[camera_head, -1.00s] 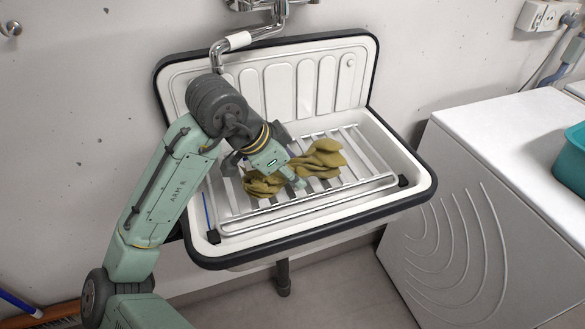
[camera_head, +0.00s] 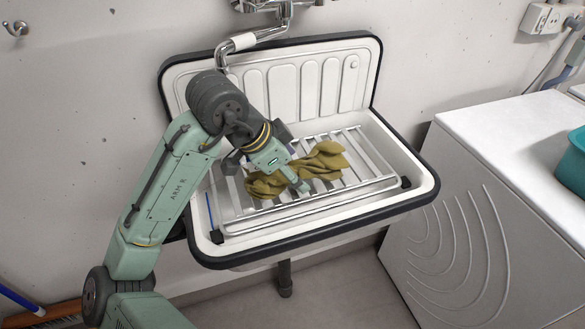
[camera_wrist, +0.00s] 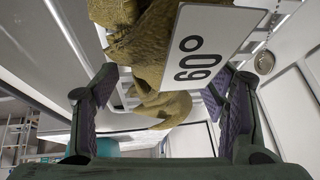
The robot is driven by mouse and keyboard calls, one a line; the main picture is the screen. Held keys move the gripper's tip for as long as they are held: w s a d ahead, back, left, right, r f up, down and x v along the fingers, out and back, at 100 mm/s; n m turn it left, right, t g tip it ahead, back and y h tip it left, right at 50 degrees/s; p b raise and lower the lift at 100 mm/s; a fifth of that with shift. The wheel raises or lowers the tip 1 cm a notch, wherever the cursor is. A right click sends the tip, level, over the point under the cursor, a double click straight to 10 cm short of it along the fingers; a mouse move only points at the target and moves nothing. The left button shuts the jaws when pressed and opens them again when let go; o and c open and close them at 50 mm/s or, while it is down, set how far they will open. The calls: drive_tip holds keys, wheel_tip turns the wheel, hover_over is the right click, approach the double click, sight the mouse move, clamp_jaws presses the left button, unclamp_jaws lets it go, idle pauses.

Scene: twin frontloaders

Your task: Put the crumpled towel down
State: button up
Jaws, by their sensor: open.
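The crumpled towel (camera_head: 322,165) is olive-yellow and lies bunched across the slatted metal rack over the sink. My gripper (camera_head: 287,183) is low over the towel's left part and hides some of it. In the wrist view, my gripper (camera_wrist: 160,92) is open, with one finger on each side. The towel (camera_wrist: 163,55) shows between and beyond the fingers, with folds hanging near them. I cannot tell whether a finger touches it. A white plate marked with digits (camera_wrist: 208,48) covers part of the towel in that view.
The white sink (camera_head: 405,150) has a dark rim and a raised ribbed back. A tap pipe (camera_head: 245,40) comes down from the wall behind my arm. A white machine (camera_head: 480,150) stands right, with a teal tub (camera_head: 573,165) on top. The rack's right end (camera_head: 375,172) is bare.

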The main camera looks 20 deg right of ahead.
drive_tip(key=b+v, duration=0.1)
drive_tip(key=v, duration=1)
drive_tip(key=shift+a+r, duration=0.1)
drive_tip(key=shift+r, duration=0.1)
